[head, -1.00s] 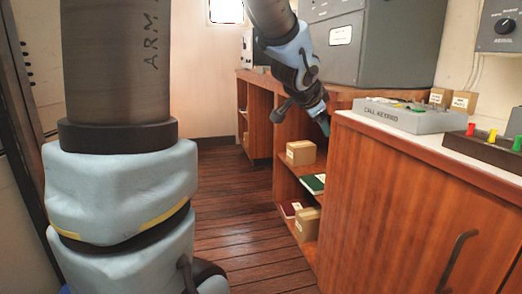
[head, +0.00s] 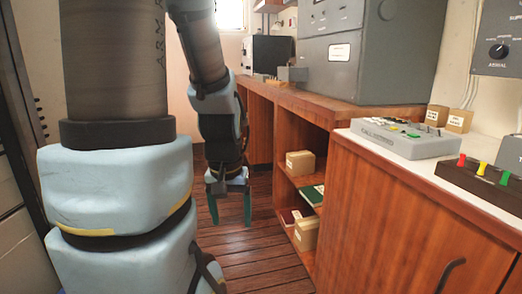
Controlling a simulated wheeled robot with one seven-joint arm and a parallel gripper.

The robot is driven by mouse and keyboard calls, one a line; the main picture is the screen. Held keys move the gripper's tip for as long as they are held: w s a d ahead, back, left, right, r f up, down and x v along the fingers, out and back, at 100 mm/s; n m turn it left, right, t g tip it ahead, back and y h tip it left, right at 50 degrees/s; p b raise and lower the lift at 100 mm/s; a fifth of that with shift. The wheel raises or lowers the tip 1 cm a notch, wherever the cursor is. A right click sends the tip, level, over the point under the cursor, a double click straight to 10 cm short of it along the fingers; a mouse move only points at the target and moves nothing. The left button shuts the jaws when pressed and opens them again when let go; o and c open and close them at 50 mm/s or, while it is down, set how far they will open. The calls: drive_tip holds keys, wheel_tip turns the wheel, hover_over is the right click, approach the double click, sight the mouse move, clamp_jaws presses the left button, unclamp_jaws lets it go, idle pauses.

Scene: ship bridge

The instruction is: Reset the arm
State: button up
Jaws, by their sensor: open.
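My gripper (head: 229,207) hangs in the middle left of the head view, pointing down above the plank floor. Its two dark green fingers are apart, with nothing between them. My arm comes down from the top of the view, just right of my column. The gripper is in front of and left of the open wooden shelves, and I see a gap of floor between them in the picture.
The open shelves (head: 290,138) hold cardboard boxes (head: 300,162) and books (head: 311,195). A wooden cabinet (head: 400,215) at right carries a call keypad (head: 404,137) and a panel with coloured levers (head: 482,179). A grey console (head: 365,55) stands behind. Plank floor (head: 250,265) is clear.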

wheel_tip(320, 180, up, 18)
drive_tip(key=p, duration=1.6)
drive_tip(key=shift+f, duration=0.15)
